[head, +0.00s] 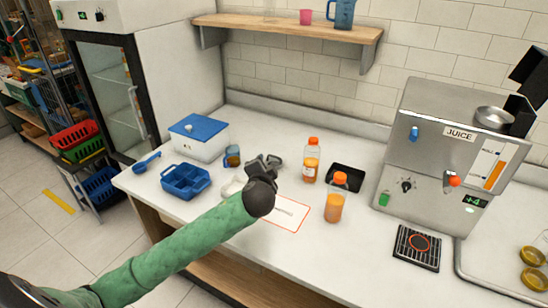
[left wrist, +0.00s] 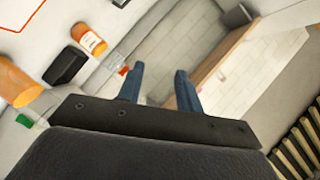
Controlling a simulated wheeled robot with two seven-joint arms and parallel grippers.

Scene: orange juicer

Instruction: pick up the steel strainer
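A round, shallow steel piece (head: 493,117), which looks like the steel strainer, sits on top of the steel juice machine (head: 440,165) at the right of the head view. Any mesh is too small to make out. My left gripper (head: 266,163) is over the middle of the counter, well left of the machine and apart from the steel piece. In the left wrist view its two blue fingers (left wrist: 158,72) are spread with nothing between them. The steel piece does not show clearly in that view. My right gripper is not in view.
A white box with blue lid (head: 198,127) and a blue divided tray (head: 185,181) are left. A wooden shelf (head: 285,28) hangs above.

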